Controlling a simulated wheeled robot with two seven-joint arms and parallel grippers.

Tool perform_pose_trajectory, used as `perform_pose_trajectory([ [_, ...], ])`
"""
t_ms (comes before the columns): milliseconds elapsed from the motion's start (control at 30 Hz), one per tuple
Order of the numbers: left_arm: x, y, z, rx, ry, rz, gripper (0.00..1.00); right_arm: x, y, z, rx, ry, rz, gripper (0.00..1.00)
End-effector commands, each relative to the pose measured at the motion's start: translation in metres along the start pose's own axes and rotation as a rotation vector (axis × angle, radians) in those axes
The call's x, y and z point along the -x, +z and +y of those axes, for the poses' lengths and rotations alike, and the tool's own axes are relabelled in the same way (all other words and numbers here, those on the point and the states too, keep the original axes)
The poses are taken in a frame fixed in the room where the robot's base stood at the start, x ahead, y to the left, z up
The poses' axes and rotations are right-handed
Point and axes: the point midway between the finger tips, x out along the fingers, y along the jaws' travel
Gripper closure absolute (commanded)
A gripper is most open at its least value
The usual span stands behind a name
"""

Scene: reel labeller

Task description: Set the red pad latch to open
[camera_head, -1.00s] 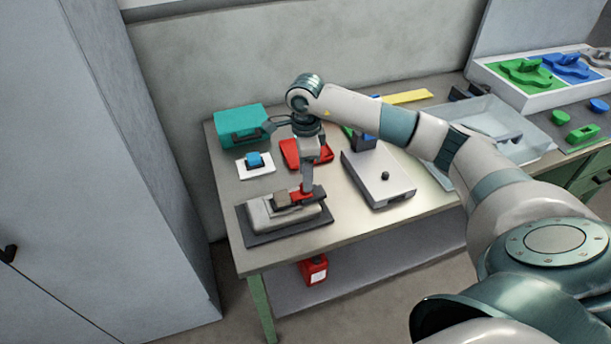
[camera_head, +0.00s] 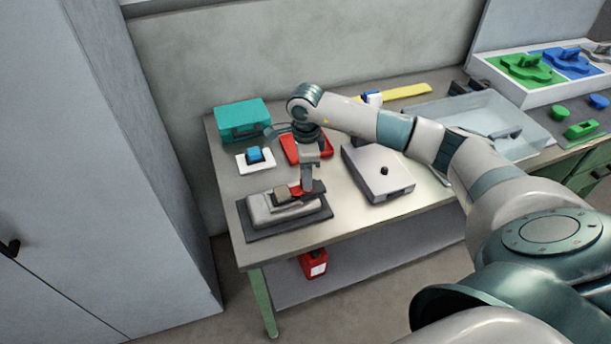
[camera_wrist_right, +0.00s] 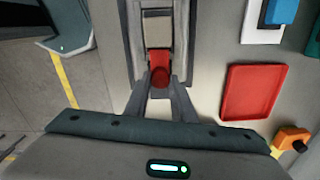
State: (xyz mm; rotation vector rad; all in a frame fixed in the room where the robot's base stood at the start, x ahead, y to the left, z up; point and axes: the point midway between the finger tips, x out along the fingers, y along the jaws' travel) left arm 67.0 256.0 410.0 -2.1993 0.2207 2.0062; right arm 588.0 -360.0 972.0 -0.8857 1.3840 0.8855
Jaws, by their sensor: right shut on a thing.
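The red pad latch (camera_head: 296,191) sits on top of a grey device with a tan block (camera_head: 281,195), on a dark base plate (camera_head: 262,234) at the table's front left. My right gripper (camera_head: 306,188) points down onto the latch. The red latch touches or nearly touches the tan block (camera_wrist_right: 158,30). The fingers partly hide the latch in the head view. My left gripper is not in view.
A white card with a blue block (camera_head: 255,155), a teal box (camera_head: 242,120) and a red tray (camera_head: 292,150) lie behind the device. A grey box with a black knob (camera_head: 376,170) stands to its right. A red container (camera_head: 313,264) is below the table.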

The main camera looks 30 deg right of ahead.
Motion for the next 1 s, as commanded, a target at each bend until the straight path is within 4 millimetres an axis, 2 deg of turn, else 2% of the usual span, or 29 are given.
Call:
perform_pose_trajectory([
  [300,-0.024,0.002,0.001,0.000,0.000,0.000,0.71,-0.002,-0.033,-0.008,-0.002,-0.003,0.000,1.00],
  [633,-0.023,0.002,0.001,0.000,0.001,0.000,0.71,0.001,-0.038,-0.009,-0.003,-0.002,0.003,1.00],
  [667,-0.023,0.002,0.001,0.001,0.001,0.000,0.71,0.001,-0.038,-0.009,-0.003,-0.002,0.003,0.72],
  [700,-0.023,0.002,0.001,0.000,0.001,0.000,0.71,0.001,-0.038,-0.009,-0.003,-0.002,0.003,0.63],
  [733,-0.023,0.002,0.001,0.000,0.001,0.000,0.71,0.001,-0.038,-0.009,-0.003,-0.002,0.003,0.58],
  [1000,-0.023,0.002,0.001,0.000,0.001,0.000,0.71,0.001,-0.037,-0.008,-0.001,-0.001,0.001,0.58],
])
